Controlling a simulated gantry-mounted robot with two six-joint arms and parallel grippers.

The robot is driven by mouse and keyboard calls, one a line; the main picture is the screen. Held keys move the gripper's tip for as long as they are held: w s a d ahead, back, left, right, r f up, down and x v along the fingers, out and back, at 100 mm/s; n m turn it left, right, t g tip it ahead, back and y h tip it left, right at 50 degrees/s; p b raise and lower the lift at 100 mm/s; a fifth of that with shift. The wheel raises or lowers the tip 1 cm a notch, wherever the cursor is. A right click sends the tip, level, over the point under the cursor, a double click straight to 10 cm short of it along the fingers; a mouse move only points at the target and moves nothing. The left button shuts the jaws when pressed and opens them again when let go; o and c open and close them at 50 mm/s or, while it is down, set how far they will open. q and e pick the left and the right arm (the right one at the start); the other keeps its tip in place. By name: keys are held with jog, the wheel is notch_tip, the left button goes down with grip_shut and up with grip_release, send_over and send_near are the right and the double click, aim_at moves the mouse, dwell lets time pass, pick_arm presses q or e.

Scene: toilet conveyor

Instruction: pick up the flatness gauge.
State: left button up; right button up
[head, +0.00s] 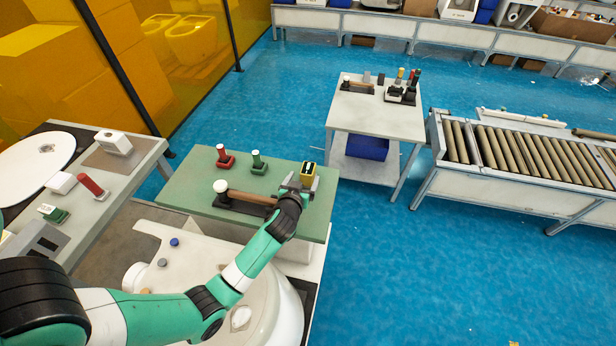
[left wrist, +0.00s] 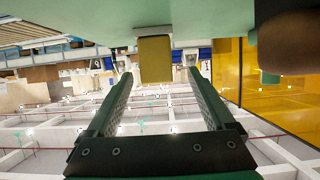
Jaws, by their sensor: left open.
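The flatness gauge appears to be the small yellow block with a dark top (head: 308,172), standing near the right end of the green tabletop (head: 190,190). My left gripper (head: 298,184) is right beside it, low over the tabletop. In the left wrist view, the yellow block (left wrist: 154,60) shows in line with the gap between the two open fingers (left wrist: 158,78), near their tips. The fingers are apart, with nothing clamped between them. My right gripper is in neither view.
A red-handled tool (head: 224,158), a green-handled tool (head: 258,162) and a wooden-handled mallet (head: 245,198) are on the same tabletop. A white toilet body (head: 260,305) lies below my left arm. A side table (head: 84,230) stands left; a tool cart (head: 375,118) and roller conveyor (head: 520,150) stand right.

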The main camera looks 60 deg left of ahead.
aim_at(308, 171)
pick_arm(q)
jog(key=b+x, duration=0.2)
jog(key=x, duration=0.2)
jog(key=shift+w+a, duration=0.1)
jog(key=shift+w, duration=0.25)
jog(key=shift+w+a, duration=0.2)
jog(key=shift+a, duration=0.1)
grip_shut()
